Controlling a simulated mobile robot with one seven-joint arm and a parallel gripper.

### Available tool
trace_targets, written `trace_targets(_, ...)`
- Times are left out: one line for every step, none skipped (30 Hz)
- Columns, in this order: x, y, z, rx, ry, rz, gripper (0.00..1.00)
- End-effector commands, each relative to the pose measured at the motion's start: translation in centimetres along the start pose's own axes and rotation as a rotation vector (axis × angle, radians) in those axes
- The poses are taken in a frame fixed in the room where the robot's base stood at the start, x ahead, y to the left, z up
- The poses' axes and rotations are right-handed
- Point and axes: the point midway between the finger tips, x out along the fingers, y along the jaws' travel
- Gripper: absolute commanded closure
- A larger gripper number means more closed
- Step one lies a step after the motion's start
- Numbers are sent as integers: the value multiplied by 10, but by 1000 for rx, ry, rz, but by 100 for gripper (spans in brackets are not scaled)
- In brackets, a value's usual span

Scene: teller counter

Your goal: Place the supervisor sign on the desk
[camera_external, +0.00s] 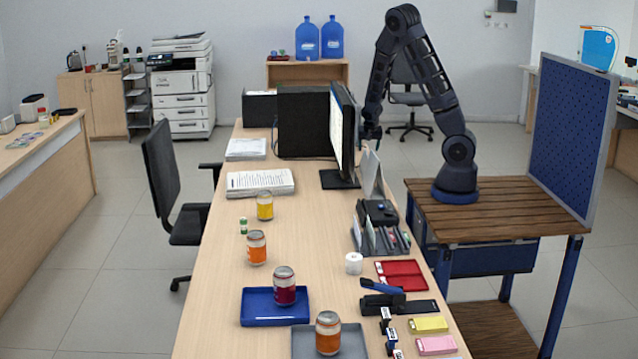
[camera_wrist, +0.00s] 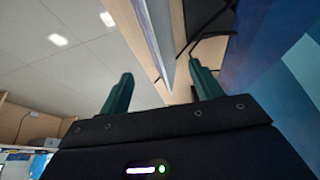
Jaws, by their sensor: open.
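A grey-white upright panel (camera_external: 371,174), which looks like the supervisor sign, stands on the desk (camera_external: 215,262) at its right edge, just right of the monitor. No lettering on it can be read. My gripper (camera_external: 371,131) is just above this panel, close to the monitor's right side. In the wrist view my gripper (camera_wrist: 162,70) is open, with its two dark green fingers apart. A thin, pale grey panel (camera_wrist: 157,32) comes down between the fingers, seen nearly edge-on. I cannot tell whether it touches either finger.
The monitor (camera_external: 343,130) stands close left of my gripper. A dark organizer (camera_external: 380,238), red tray (camera_external: 400,275) and stapler (camera_external: 382,289) line the desk's right side. Cans, a blue tray (camera_external: 257,318) and paper stacks occupy the rest. Bare desk shows at centre, around the cans.

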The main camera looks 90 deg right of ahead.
Motion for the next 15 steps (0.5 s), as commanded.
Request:
trace_targets(-4, -1, 0, -1, 0, -1, 36)
trace_targets(-6, 0, 0, -1, 0, -1, 36)
trace_targets(-8, 0, 0, 0, 0, 0, 36)
trace_targets(-10, 0, 0, 1, -1, 0, 36)
trace_targets(-11, 0, 0, 1, -1, 0, 36)
trace_targets(-12, 0, 0, 1, -1, 0, 36)
trace_targets(-12, 0, 0, 1, -1, 0, 36)
trace_targets(-12, 0, 0, 1, -1, 0, 36)
trace_targets(-13, 0, 0, 1, -1, 0, 36)
trace_targets(-13, 0, 0, 1, -1, 0, 36)
trace_targets(-13, 0, 0, 1, -1, 0, 36)
trace_targets(-13, 0, 0, 1, -1, 0, 36)
trace_targets(-13, 0, 0, 1, -1, 0, 36)
trace_targets(-12, 0, 0, 1, -1, 0, 36)
trace_targets(-12, 0, 0, 1, -1, 0, 36)
